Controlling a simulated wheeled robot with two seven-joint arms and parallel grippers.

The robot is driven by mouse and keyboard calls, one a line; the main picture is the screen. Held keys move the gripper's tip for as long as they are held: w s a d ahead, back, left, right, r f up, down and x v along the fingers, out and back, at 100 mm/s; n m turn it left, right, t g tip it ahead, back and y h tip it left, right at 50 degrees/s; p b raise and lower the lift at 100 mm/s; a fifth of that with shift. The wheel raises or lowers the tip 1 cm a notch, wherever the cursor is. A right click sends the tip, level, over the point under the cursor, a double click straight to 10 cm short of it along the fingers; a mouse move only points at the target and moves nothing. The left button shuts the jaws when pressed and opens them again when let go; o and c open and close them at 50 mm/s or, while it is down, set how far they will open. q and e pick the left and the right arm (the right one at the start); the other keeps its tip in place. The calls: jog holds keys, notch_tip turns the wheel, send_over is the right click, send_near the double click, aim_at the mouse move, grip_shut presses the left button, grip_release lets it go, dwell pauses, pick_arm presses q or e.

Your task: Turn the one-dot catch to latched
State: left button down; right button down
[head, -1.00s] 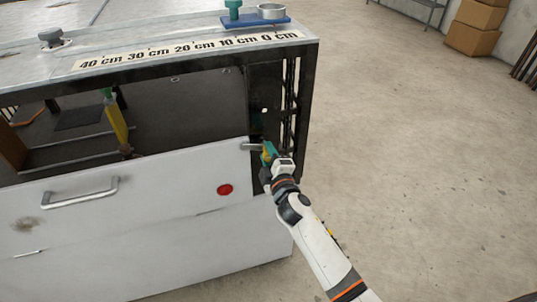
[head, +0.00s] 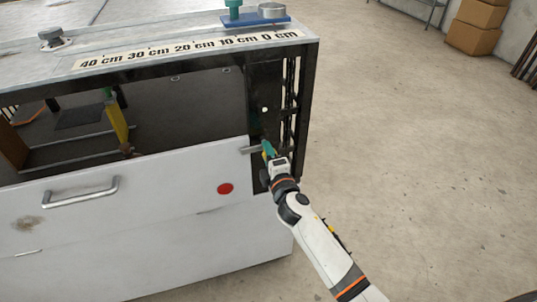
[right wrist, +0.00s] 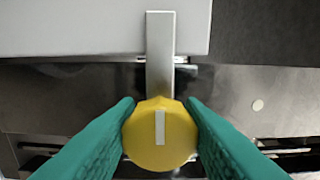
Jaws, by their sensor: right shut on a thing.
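The one-dot catch shows in the right wrist view as a round yellow knob (right wrist: 160,150) with a white line and a flat metal bar (right wrist: 160,50). The bar runs straight up from the knob, its end over the pale panel. In the head view the bar (head: 250,150) points left over the upper right corner of the white drawer front (head: 150,195). My right gripper (head: 268,150) is shut on the knob, with a green finger on each side in the wrist view (right wrist: 160,135). One white dot (right wrist: 257,105) marks the dark plate beside it. My left gripper is out of view.
The dark frame post (head: 303,100) stands just right of the catch. A drawer handle (head: 80,193) and a red disc (head: 225,188) are on the drawer front. The bench top with a scale strip (head: 190,48) is above.

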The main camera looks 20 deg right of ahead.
jog(key=shift+f, duration=0.1)
jog(key=c, duration=0.9)
grip_release()
jog(key=shift+c, duration=0.2)
jog(key=s, duration=1.2)
jog(key=shift+d+b, duration=0.2)
jog(key=shift+b, duration=0.25)
